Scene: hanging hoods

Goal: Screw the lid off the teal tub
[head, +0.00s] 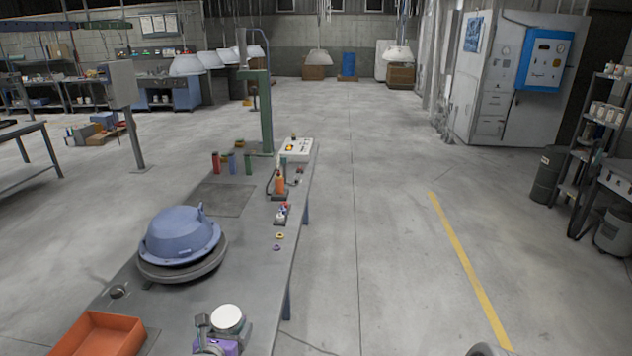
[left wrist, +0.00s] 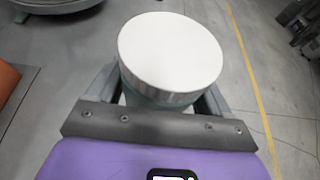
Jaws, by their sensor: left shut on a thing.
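The teal tub (left wrist: 152,98) shows in the left wrist view as a thin teal band under its round white lid (left wrist: 171,52). The lid sits on top of the tub and hides most of it. In the head view the lid (head: 228,318) is near the bottom, by the front right part of the workbench. My left gripper (head: 223,330), with its purple body, is shut on the tub, its fingers on either side below the lid. I cannot tell whether the tub touches the bench.
The grey workbench (head: 120,290) carries an orange tray (head: 98,334) left of the tub and a blue hood (head: 180,236) on a dark round base behind it. Small parts and a control box (head: 297,149) stand farther back. Open floor lies to the right.

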